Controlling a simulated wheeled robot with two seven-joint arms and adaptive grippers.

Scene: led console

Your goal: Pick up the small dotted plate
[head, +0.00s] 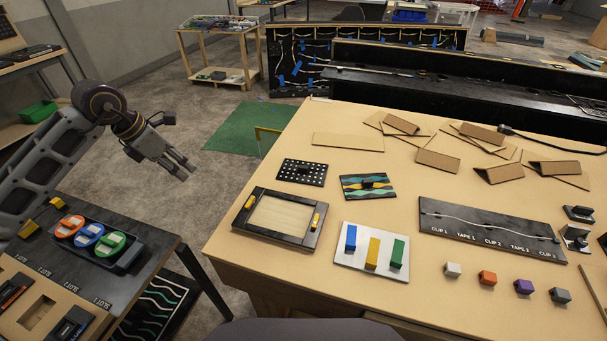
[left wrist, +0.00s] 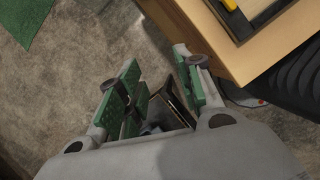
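The small dotted plate (head: 302,172), black with white dots and a dark knob, lies flat on the wooden table near its left edge in the head view. My left gripper (head: 186,171) is left of the table over the floor, well apart from the plate. In the left wrist view the left gripper (left wrist: 158,68) has its green-padded fingers spread, with nothing between them. The plate is not visible in the left wrist view. My right gripper is not in view.
A wave-patterned plate (head: 368,187) lies right of the dotted plate. A black frame (head: 245,218) with yellow grips lies in front of it. A panel with coloured blocks (head: 346,258) is nearer. A dark side table (head: 152,246) with a tray of coloured discs stands at left.

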